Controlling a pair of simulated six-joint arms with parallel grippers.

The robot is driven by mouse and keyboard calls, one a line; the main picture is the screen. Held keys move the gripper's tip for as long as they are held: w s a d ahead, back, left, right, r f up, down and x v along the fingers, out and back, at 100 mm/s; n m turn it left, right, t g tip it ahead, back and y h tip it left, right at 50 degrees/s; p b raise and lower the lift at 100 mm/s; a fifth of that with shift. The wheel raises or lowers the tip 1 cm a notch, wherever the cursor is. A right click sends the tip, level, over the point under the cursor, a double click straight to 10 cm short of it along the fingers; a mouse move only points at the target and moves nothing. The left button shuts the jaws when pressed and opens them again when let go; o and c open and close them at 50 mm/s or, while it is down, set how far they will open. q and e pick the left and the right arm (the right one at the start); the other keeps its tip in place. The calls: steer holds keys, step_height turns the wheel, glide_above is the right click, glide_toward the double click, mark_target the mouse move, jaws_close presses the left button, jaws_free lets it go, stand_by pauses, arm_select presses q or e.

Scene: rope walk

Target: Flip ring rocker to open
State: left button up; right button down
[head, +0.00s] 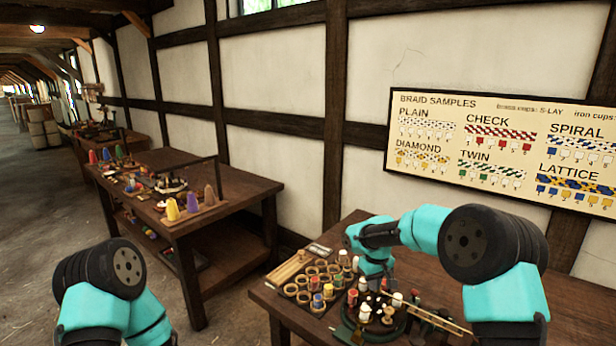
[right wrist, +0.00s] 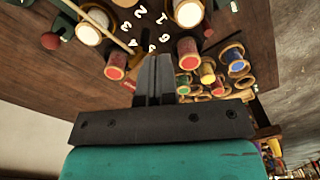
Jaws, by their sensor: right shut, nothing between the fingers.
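My right gripper (right wrist: 155,75) is shut and empty, its dark fingers together. In the right wrist view the fingertips point at a dark plate with white numerals (right wrist: 141,12), between red-ended bobbins (right wrist: 115,66) on either side. I cannot tell whether they touch anything. In the head view the same gripper (head: 374,283) reaches down over the round bobbin stand (head: 368,333) on the bench and partly hides it. I cannot make out the ring rocker or its position in either view. My left gripper is out of view; only part of that arm shows.
A rack of round cups (head: 290,289) and several coloured bobbins (head: 317,301) stand left of the stand. A pale stick (head: 440,321) runs out to its right. The braid sample board (head: 500,150) hangs on the wall behind. Another bench (head: 240,195) stands farther left.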

step_height(320, 180, up, 8)
stand_by(1.1)
